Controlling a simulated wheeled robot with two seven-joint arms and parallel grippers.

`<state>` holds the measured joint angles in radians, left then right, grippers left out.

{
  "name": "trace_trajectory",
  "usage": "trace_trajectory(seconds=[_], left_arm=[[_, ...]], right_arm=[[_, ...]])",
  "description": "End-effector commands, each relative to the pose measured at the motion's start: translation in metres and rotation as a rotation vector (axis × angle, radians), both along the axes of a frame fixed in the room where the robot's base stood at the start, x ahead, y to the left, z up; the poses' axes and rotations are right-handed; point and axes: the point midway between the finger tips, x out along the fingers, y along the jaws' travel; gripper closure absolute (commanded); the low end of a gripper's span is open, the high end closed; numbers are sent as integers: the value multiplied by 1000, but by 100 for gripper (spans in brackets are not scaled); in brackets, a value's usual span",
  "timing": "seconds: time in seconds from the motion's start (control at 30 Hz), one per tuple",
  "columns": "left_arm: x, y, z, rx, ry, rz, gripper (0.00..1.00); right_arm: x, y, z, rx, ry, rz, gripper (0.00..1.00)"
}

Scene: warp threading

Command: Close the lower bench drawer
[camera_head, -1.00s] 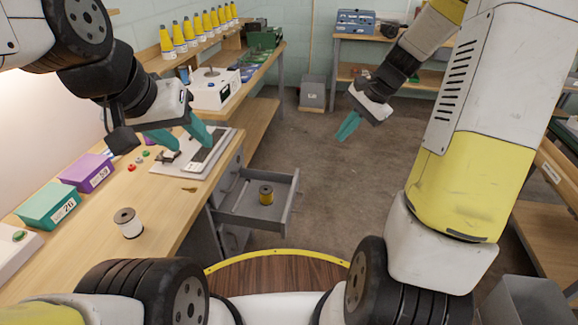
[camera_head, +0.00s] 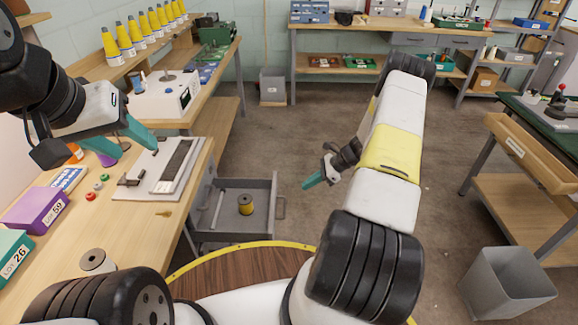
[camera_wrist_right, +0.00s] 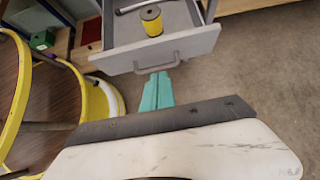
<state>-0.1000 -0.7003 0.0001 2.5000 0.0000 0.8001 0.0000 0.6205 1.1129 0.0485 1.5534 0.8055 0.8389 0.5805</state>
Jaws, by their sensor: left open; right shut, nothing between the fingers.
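The lower bench drawer (camera_head: 238,232) stands pulled out from the bench at centre left in the head view, with a yellow spool (camera_head: 246,204) inside. In the right wrist view the drawer front (camera_wrist_right: 155,50) and its handle (camera_wrist_right: 157,63) face me, and the spool (camera_wrist_right: 151,20) shows behind the front. My right gripper (camera_head: 312,182) is shut and empty, to the right of the drawer. In the wrist view its fingertips (camera_wrist_right: 157,80) are just below the handle; I cannot tell whether they touch. My left gripper (camera_head: 130,144) is open above the bench top, near the grey plate fixture (camera_head: 172,168).
Yellow cones (camera_head: 140,32) line a shelf. A grey bin (camera_head: 508,280) stands at right. The floor right of the drawer is clear.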

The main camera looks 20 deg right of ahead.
Motion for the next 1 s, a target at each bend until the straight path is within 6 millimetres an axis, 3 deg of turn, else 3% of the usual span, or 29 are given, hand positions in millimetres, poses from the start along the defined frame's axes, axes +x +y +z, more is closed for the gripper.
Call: trace_trajectory(seconds=[0.37, 0.63, 1.0], left_arm=[[0, 0, 0, 0, 0, 0, 52], [0, 0, 0, 0, 0, 0, 52], [0, 0, 0, 0, 0, 0, 52]], right_arm=[[15, 56, -57, 2, 0, 4, 100], [25, 88, -55, 0, -1, 4, 100], [26, 92, -55, -1, -2, 4, 100]])
